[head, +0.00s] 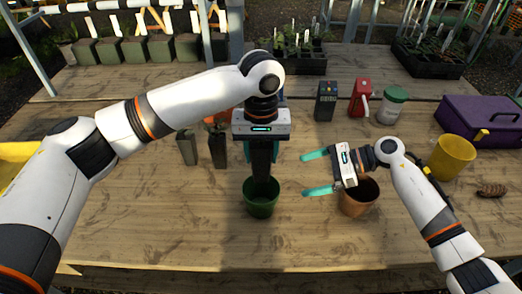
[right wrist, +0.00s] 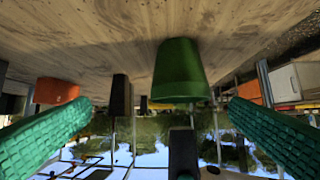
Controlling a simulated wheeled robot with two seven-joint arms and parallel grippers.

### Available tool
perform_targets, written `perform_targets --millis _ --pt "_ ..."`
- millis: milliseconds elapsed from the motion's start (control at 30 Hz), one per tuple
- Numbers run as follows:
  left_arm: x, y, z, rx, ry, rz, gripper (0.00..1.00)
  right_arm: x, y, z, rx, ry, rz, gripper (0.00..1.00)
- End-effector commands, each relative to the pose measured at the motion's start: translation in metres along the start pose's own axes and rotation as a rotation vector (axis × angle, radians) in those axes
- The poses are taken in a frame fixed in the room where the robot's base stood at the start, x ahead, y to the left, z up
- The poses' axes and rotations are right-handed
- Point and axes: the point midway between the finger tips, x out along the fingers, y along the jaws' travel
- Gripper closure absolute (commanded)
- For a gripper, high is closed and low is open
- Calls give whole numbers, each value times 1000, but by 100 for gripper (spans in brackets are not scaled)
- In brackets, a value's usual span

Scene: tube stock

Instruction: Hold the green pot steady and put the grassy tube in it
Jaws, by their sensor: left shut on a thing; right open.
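The green pot (head: 260,207) stands upright on the bench near the middle. My left gripper (head: 262,146) is shut on a dark tube (head: 262,165) and holds it upright over the pot. The gripper hides the tube's top, so I cannot see its plant. In the upside-down right wrist view, the tube's end (right wrist: 183,145) looks a little clear of the rim of the green pot (right wrist: 180,75). My right gripper (head: 317,173) is open and empty to the right of the pot, its fingers pointing towards it without touching.
Two more tubes, a grey-green one (head: 187,148) and a dark one (head: 218,148), stand left of the pot. A terracotta pot (head: 358,206) is partly under my right gripper. A yellow cup (head: 451,158) and a purple box (head: 480,120) stand at right. The front bench is clear.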

Motion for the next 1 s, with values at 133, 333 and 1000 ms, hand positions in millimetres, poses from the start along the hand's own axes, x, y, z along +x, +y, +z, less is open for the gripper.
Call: perform_targets --millis 133,333,1000 --pt "0 0 0 0 -1 0 82 31 -18 14 -35 -30 -40 0" --pt "0 0 0 0 -1 0 82 47 -26 21 -54 -45 -57 0" --pt "0 0 0 0 -1 0 82 131 -30 24 -53 -45 -57 0"
